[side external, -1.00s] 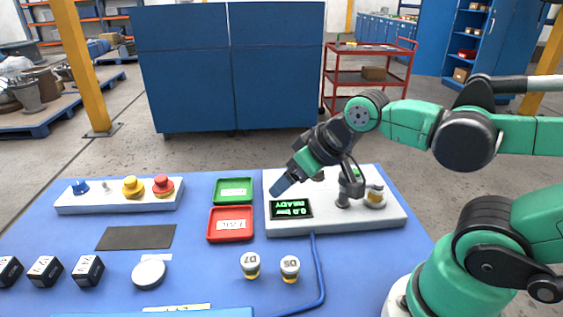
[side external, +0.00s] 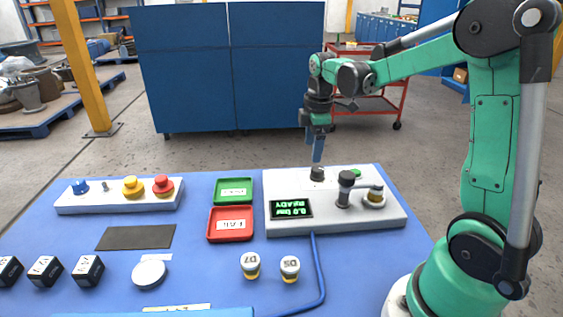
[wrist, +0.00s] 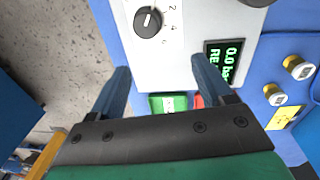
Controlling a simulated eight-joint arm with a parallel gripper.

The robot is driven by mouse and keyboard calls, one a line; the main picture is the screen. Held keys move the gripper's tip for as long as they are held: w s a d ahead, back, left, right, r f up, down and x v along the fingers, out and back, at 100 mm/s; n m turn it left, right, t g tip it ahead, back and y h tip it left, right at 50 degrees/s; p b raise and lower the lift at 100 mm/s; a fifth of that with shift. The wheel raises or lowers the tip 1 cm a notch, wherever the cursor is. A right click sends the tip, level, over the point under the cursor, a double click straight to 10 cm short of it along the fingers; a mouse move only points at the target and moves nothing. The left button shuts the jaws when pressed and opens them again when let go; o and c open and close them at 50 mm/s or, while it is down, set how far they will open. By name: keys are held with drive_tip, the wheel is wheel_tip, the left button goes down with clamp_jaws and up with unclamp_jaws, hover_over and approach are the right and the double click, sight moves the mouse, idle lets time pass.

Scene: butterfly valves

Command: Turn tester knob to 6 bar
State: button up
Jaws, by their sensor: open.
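The tester (side external: 285,226) is a white box on the blue table, with a display (side external: 291,208) reading 0.0 bar and READY. Its black knob (side external: 317,173) sits at the back of the top face. In the wrist view the knob (wrist: 147,22) has a white pointer line and a number scale beside it, with 2, 4 and 6 visible. My gripper (side external: 317,160) points down just above the knob in the side view. In the wrist view my gripper (wrist: 160,75) is open and empty, with the knob beyond the fingertips, slightly left of the middle between them.
Two small valves, D7 (side external: 250,264) and D5 (side external: 290,268), stand in front.

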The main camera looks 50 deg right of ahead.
sight(318, 168)
drive_tip(key=d+f, duration=0.1)
drive_tip(key=d+f+n, duration=0.1)
drive_tip(key=d, duration=0.1)
drive_tip(key=shift+f+n+g, duration=0.15)
drive_tip(key=shift+n+g, duration=0.15)
drive_tip(key=shift+g, duration=0.1)
drive_tip(key=shift+f, duration=2.7)
clamp_jaws()
